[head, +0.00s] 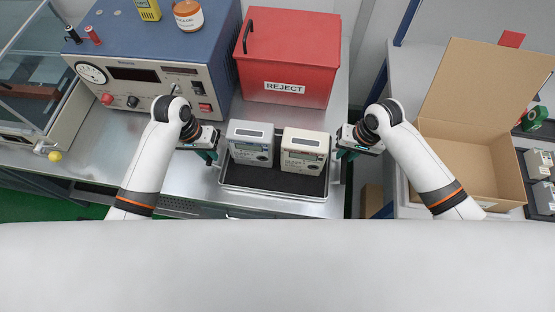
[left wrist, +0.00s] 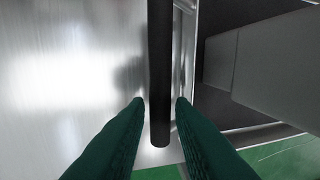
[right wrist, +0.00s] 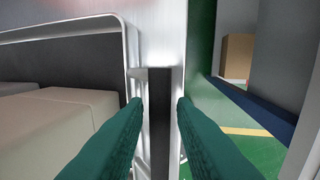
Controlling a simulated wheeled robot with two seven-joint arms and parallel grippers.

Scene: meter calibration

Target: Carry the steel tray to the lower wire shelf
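The steel tray (head: 272,191) with a dark lining sits on the metal bench, near its front edge. A grey meter (head: 250,145) and a cream meter (head: 304,152) stand upright in it. My left gripper (head: 212,158) is at the tray's left side. In the left wrist view its green fingers are open either side of a black handle bar (left wrist: 160,70), with gaps showing. My right gripper (head: 342,154) is at the tray's right side. In the right wrist view its fingers are open either side of the dark handle (right wrist: 159,120). I cannot make out a wire shelf.
A red REJECT box (head: 290,60) stands behind the tray. A blue-grey test instrument (head: 155,70) is at the back left. An open cardboard box (head: 470,150) is on the right table, across a gap from the bench. Green floor (right wrist: 240,120) shows in the gap.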

